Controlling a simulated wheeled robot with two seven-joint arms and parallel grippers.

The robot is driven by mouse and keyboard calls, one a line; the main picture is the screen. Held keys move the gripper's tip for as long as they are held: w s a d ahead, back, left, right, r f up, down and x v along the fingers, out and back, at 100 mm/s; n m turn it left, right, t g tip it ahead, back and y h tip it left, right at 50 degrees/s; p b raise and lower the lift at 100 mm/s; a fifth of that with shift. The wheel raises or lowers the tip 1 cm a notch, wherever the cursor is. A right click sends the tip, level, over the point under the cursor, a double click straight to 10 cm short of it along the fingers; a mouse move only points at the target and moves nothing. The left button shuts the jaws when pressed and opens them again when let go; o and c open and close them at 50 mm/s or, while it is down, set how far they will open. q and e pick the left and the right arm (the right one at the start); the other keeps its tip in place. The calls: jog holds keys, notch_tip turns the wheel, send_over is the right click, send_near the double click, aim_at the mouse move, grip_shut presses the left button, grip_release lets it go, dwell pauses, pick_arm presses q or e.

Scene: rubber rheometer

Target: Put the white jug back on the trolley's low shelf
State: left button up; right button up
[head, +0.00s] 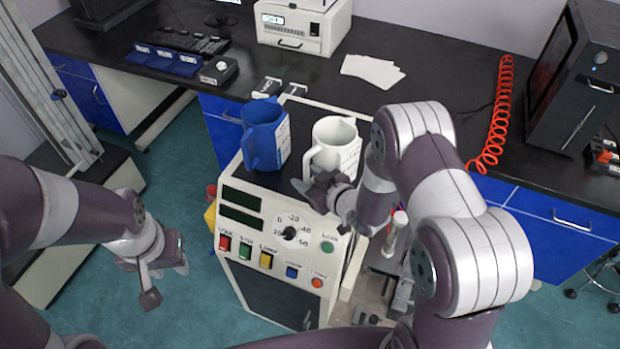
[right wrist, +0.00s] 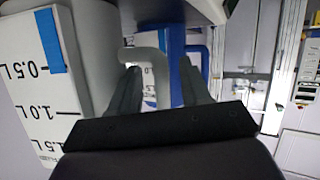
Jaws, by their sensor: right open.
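The white jug (head: 335,140) stands upright on top of the control cabinet (head: 275,232), just right of a blue jug (head: 262,138). My right gripper (head: 325,188) is open at the near side of the white jug. In the right wrist view, the white jug's scale (right wrist: 45,75) fills the left side, and its pale handle (right wrist: 146,55) shows between my two fingers, which are apart. I cannot tell whether they touch it. My left gripper (head: 165,275) hangs over the floor at left, empty, its fingers apart. I cannot make out the trolley's low shelf.
The black bench (head: 440,75) runs behind, with white papers (head: 372,70), a white instrument (head: 300,25) and a red coiled cord (head: 497,115). A black box (head: 580,80) stands at right. My right arm hides much right of the cabinet. Green floor is free at left.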

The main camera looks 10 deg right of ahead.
jog(key=shift+r, duration=0.25)
jog(key=s+d+r+m+g+h+b, duration=0.1)
jog(key=s+d+r+m+g+h, duration=0.35)
jog(key=s+d, duration=0.65)
jog(key=s+a+r+m+g+h, duration=0.1)
jog(key=s+g, duration=0.2)
jog(key=s, duration=0.2)
jog(key=s+a+r+m+g, duration=0.1)
jog(key=s+a+g, duration=0.1)
jog(key=s, duration=0.3)
jog(key=shift+a+r+g+h, duration=0.25)
jog(key=shift+r+g+h, duration=0.1)
jog(key=shift+g, duration=0.3)
jog(key=shift+s, duration=0.1)
jog(key=shift+c, duration=0.4)
